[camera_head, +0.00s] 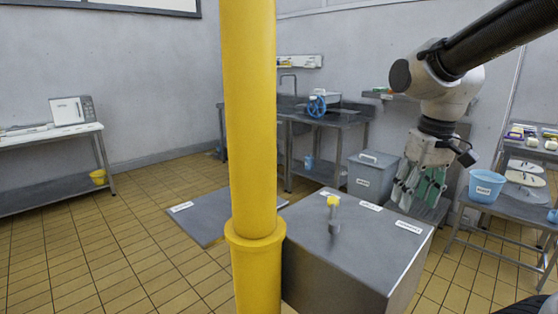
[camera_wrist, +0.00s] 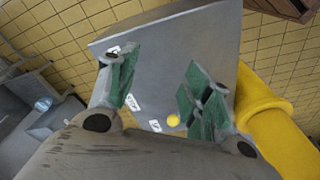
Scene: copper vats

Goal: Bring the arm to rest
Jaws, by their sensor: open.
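My gripper (camera_head: 418,190) hangs at the end of my arm, pointing down, above the right part of a grey metal block with a flat top (camera_head: 350,250). In the wrist view my gripper (camera_wrist: 160,90) shows two green-padded fingers spread wide apart, with nothing between them. A small post with a yellow top (camera_head: 333,203) stands upright on the block, to the left of the gripper. The yellow top also shows in the wrist view (camera_wrist: 173,120), below the gap between the fingers.
A thick yellow pole (camera_head: 252,120) stands close in front, left of the block. A blue bucket (camera_head: 486,186) is on a metal table at right. A lidded grey bin (camera_head: 372,175) and a sink bench (camera_head: 335,118) stand behind.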

